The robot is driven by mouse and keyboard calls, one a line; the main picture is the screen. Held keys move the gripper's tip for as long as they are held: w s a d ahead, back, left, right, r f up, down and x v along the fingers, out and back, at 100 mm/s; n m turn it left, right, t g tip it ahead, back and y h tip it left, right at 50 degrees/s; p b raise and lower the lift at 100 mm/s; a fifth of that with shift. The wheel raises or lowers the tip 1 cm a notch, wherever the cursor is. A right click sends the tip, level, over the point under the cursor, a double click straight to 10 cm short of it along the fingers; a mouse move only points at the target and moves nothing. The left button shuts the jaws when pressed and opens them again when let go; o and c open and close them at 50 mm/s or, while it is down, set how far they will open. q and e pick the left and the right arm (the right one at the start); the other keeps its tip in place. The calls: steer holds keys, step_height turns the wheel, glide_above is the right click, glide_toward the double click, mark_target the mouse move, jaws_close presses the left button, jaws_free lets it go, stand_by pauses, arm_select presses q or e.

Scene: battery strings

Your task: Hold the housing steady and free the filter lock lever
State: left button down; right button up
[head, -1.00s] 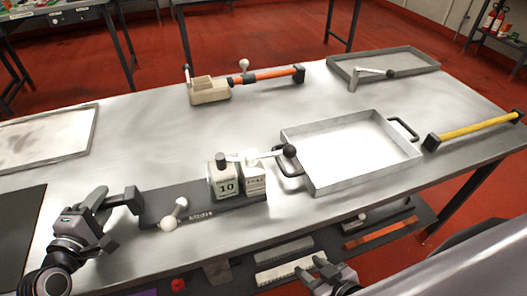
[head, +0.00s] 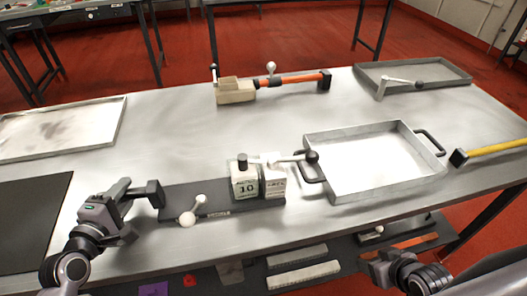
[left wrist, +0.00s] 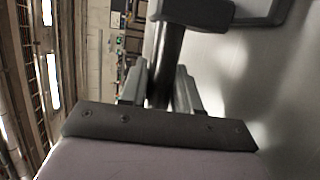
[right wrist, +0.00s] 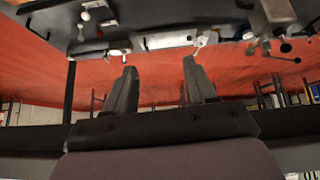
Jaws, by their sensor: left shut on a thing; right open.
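The dark grey housing (head: 235,209) lies near the front edge of the table, with a dark handle (head: 148,190) at its left end. A short pale lever with a round white knob (head: 188,217) sits on its front left part. I cannot tell which is the filter lock lever. My left gripper (head: 122,204) is shut on a dark bar (left wrist: 167,70) at the handle. My right gripper (head: 368,264) is open and empty beyond the table's front edge; its fingers (right wrist: 160,85) show apart.
A metal tray (head: 372,193) with black handles stands right of the blocks, close to the black ball. A beige block with an orange bar (head: 290,79), another tray (head: 440,77) and a yellow bar (head: 495,149) lie farther off. A lower shelf (head: 330,262) holds several parts.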

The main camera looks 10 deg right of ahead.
steer(key=w+d+r+m+g, duration=0.2)
steer(key=d+r+m+g, duration=0.15)
steer(key=d+r, duration=1.7)
steer(key=n+t+y, duration=0.3)
steer(key=n+y, duration=0.9)
steer(key=n, duration=0.6)
glide_toward(312, 156)
steer(key=shift+m, duration=0.25)
steer(key=x, duration=0.7)
steer(key=f+x, duration=0.1)
steer(key=x, duration=0.2)
steer(key=shift+w+d, duration=0.2)
steer(key=shift+w, duration=0.15)
